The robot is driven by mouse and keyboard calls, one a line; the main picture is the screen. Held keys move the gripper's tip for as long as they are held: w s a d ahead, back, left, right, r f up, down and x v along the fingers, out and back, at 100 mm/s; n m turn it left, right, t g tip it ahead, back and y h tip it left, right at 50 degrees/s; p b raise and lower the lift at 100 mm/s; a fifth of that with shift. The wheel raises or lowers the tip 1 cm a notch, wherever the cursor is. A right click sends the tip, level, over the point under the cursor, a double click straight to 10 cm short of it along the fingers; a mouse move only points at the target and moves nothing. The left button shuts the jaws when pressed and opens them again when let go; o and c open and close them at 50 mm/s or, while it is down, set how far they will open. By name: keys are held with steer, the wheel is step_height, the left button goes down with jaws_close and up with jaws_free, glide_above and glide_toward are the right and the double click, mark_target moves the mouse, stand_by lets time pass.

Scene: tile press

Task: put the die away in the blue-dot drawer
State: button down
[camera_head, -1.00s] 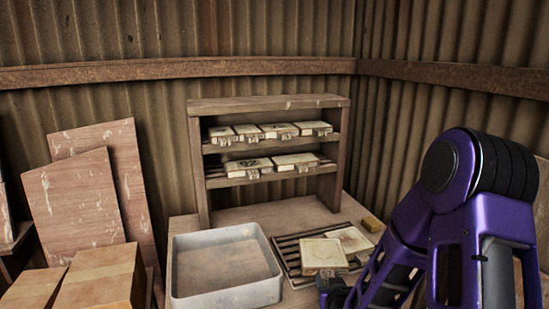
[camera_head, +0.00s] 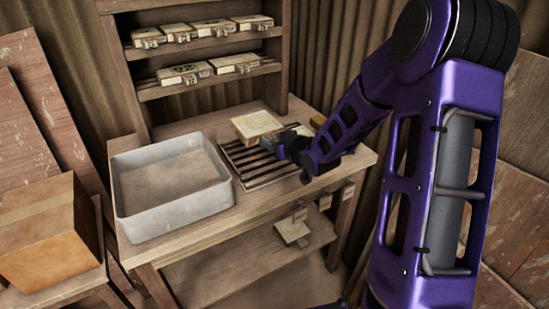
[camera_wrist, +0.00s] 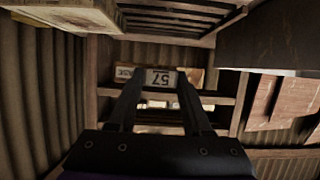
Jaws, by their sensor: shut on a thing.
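My gripper (camera_head: 283,144) is shut on the die (camera_head: 255,124), a flat cream block, and holds it by its near edge above the slatted rack. I cannot make out a blue dot or a blue-dot drawer in either view. My arm hides part of the bench's right side.
A grey tray (camera_head: 120,190) stands left of the slatted rack (camera_head: 250,178). Behind is a wooden shelf unit (camera_head: 120,75) with several tagged blocks (camera_head: 185,73). Another cream block (camera_wrist: 60,12) shows at the wrist view's upper left.

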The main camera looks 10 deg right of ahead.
mark_target(273, 170)
steer(key=shift+f+b, duration=0.65)
steer(key=shift+f, duration=3.35)
steer(key=shift+f, duration=0.2)
steer(key=shift+c, duration=1.6)
jaws_free()
